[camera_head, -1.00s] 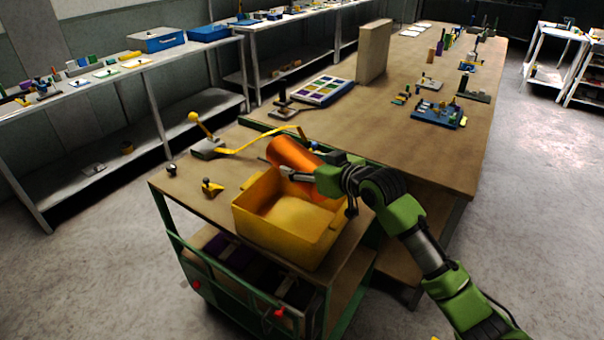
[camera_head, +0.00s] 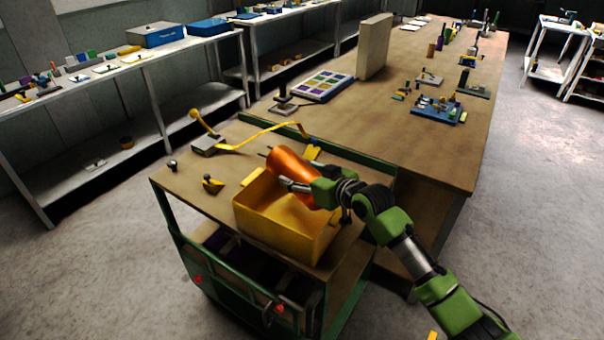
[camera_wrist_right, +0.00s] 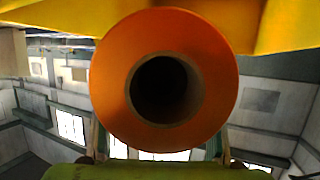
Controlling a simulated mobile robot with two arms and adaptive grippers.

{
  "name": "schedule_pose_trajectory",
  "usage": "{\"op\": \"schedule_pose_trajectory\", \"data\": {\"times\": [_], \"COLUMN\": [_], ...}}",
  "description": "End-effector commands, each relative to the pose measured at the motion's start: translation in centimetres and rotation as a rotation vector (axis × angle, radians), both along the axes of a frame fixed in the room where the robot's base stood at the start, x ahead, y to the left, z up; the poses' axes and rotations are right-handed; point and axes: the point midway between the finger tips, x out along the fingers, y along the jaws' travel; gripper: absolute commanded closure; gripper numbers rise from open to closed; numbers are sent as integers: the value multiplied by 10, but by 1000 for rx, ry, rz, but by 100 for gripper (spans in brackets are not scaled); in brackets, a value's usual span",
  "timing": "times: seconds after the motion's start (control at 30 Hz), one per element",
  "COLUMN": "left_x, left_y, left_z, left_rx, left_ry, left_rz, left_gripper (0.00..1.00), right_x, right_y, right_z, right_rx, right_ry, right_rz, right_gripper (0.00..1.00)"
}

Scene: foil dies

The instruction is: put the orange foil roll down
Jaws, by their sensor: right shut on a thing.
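The orange foil roll (camera_head: 290,166) is in my right gripper (camera_head: 312,185), over the back part of the yellow bin (camera_head: 288,236) on the cart. In the head view the roll lies tilted, and part of it is hidden by the gripper. In the right wrist view the roll (camera_wrist_right: 215,95) faces the camera end-on, with its dark hollow core showing. Yellow surfaces (camera_wrist_right: 60,18) show behind it at the top of that view. I cannot tell whether the roll touches the bin. My left gripper is not in view.
The cart top (camera_head: 190,182) holds a small yellow piece (camera_head: 212,185), a dark knob (camera_head: 173,165) and a grey block with a yellow lever (camera_head: 205,140). A long brown table (camera_head: 400,140) stands behind, with a blue tray of parts (camera_head: 437,109). The cart's left part has bare room.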

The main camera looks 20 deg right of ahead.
Motion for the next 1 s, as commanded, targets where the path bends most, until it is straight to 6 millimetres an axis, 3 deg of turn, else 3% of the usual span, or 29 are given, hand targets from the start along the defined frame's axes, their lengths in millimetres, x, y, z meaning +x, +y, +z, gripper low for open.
{"op": "schedule_pose_trajectory", "data": {"times": [0.3, 0.33, 0.4, 0.73, 0.87, 1.0], "left_x": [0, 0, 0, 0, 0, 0], "left_y": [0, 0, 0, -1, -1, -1], "left_z": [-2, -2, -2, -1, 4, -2], "left_rx": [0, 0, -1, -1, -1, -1], "left_ry": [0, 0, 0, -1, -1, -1], "left_rz": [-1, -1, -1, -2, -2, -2], "left_gripper": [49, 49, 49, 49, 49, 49], "right_x": [1, 0, 0, 0, 0, -16], "right_y": [0, 0, 0, 0, 0, -6], "right_z": [-2, -6, -6, -4, 8, 10], "right_rx": [1, 0, 0, 0, 1, -1], "right_ry": [-9, 0, 0, -1, -3, 0], "right_rz": [-1, 0, 0, 0, 0, -1], "right_gripper": [82, 33, 21, 21, 21, 21]}}
